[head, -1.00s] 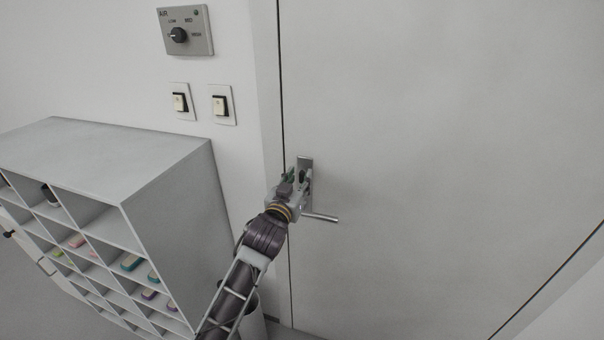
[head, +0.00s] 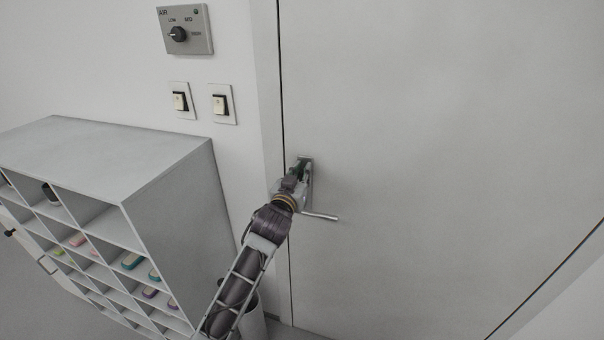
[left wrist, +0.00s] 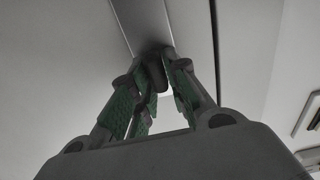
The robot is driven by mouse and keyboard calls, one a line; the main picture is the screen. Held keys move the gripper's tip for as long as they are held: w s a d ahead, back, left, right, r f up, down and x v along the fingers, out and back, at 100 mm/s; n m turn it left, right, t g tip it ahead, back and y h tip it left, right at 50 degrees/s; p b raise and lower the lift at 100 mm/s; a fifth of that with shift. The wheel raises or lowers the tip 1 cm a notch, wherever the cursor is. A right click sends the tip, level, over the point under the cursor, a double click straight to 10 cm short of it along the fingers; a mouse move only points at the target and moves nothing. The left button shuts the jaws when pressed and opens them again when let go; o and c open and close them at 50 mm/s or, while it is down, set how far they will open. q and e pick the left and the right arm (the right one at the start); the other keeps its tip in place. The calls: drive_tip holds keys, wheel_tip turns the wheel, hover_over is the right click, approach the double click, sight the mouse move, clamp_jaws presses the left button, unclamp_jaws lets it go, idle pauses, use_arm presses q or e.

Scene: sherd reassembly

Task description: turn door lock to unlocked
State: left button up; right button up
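The door lock's plate (head: 308,164) is a grey metal strip on the white door, with a lever handle (head: 320,216) at its lower end pointing right. My left gripper (head: 300,172) is at the upper part of the plate and hides the lock's turn knob in the head view. In the left wrist view the dark knob (left wrist: 154,74) sits between the green-padded fingertips of my left gripper (left wrist: 155,68), which appear to touch both sides of it. The knob's exact angle is hard to read. My right gripper is not in view.
A grey cubby shelf (head: 100,150) with small coloured items stands left of the door. Two light switches (head: 180,101) (head: 222,104) and an air dial panel (head: 185,30) are on the wall above. A bin (head: 254,318) is partly hidden behind my left arm. The door's right side is clear.

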use_arm(q)
clamp_jaws()
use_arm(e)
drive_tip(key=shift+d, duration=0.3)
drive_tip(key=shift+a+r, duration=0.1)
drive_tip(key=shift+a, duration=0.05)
